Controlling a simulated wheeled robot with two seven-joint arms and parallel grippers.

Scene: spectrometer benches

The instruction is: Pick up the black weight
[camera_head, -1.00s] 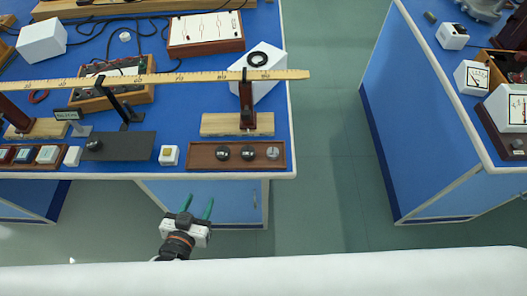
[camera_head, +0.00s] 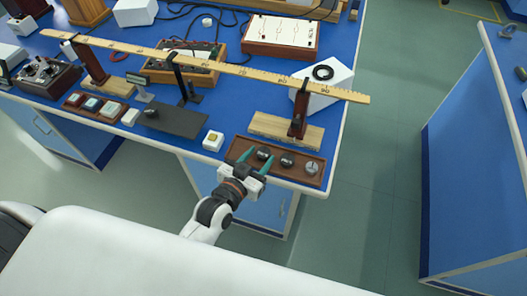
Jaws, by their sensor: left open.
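A brown wooden tray (camera_head: 311,180) near the front right edge of the blue bench holds three round weights in a row. The left one (camera_head: 263,153) and the middle one (camera_head: 288,160) are dark; the right one (camera_head: 312,167) is silvery grey. My left gripper (camera_head: 256,158) has green fingers. It is open and empty at the tray's left end, with the left dark weight just beyond and partly between the fingertips in the picture. I cannot tell whether they touch. My right gripper is not in view.
A long wooden ruler (camera_head: 225,68) spans above the bench on upright stands, one (camera_head: 299,115) just behind the tray. A white box (camera_head: 335,82) carries a black ring (camera_head: 323,72). Floor is clear between benches.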

